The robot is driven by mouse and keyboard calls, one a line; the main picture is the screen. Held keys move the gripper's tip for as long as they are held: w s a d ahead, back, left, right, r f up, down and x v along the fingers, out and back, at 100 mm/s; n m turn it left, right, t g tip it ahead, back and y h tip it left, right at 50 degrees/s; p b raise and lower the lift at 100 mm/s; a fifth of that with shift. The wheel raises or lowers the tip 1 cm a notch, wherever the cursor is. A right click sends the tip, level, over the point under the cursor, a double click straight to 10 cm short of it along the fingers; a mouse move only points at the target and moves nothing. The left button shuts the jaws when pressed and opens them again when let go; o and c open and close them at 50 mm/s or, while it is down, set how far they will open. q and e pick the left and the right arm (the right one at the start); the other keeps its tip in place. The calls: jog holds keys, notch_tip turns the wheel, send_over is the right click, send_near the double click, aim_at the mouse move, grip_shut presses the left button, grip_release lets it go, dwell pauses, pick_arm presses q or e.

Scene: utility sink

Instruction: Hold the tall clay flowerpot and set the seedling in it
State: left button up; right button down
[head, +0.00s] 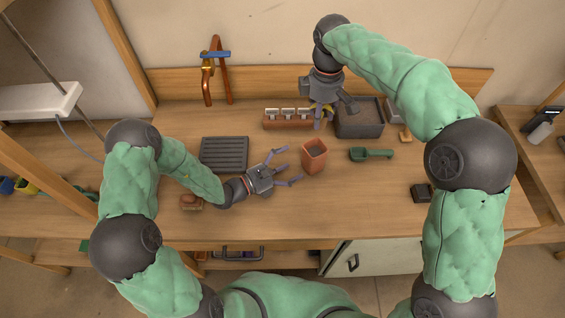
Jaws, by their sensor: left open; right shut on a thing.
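My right gripper (322,118) reaches down from above at the back of the bench, at the right end of a brown rack. It is shut on a small yellowish-green thing, which appears to be the seedling (328,110). The gripper hides most of it, so I cannot tell whether it is clear of the rack.
The brown rack (270,125) holds white-topped items. A dark soil-filled tray (360,131) stands right of it. A green scoop (372,154) lies right of the pot. A ribbed grey tray (224,153) is at left, and a small black box (421,193) at right. The front middle is clear.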

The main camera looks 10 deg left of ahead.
aim_at(303, 157)
pick_arm(q)
jog(key=shift+x, duration=2.55)
jog(key=c, duration=1.1)
